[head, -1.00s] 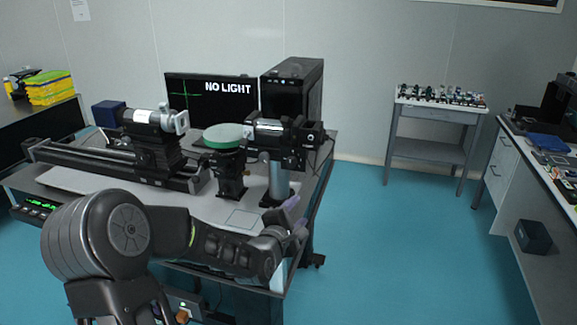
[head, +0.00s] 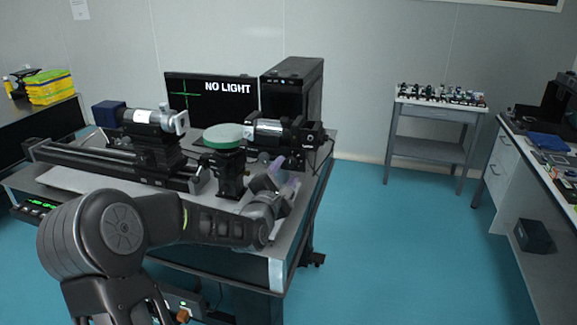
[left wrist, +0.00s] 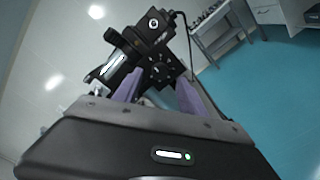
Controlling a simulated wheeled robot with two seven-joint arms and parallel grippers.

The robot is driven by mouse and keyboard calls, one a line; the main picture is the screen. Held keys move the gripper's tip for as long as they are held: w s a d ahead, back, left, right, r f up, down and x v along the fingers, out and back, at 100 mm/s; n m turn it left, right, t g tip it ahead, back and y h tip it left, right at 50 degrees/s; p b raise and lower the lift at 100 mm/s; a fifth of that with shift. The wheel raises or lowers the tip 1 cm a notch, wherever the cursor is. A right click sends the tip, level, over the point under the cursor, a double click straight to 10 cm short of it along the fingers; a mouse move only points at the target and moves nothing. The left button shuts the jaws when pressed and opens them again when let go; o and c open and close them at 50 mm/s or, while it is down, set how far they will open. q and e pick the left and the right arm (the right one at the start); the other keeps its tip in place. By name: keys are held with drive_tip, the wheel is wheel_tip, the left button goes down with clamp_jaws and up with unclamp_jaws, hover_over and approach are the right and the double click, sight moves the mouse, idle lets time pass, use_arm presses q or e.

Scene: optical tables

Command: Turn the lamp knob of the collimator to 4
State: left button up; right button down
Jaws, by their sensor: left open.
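The collimator (head: 282,131) is a dark tube with a silver band on a post, at the right end of the optical table (head: 95,181). In the left wrist view its black body (left wrist: 150,45) is tilted and close, with a dark face (left wrist: 160,72) bearing small pale marks. I cannot make out the lamp knob or its setting clearly. My left gripper (head: 282,179) has purple fingers, is open and empty, and is just below and in front of the collimator. In the left wrist view its fingers (left wrist: 158,88) are apart, pointing at that face. My right gripper is not in view.
A monitor (head: 208,102) reads "NO LIGHT" beside a black computer case (head: 291,85). A green-topped stand (head: 222,136) is left of the collimator. Another tube instrument (head: 153,120) sits on the long rail (head: 110,164). The blue floor (head: 390,230) to the right is clear.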

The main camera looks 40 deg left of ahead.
sight(290, 164)
use_arm(q)
drive_tip(key=shift+p+x, duration=0.3)
drive_tip(key=shift+x, duration=1.55)
drive_tip(key=shift+c, duration=0.6)
clamp_jaws()
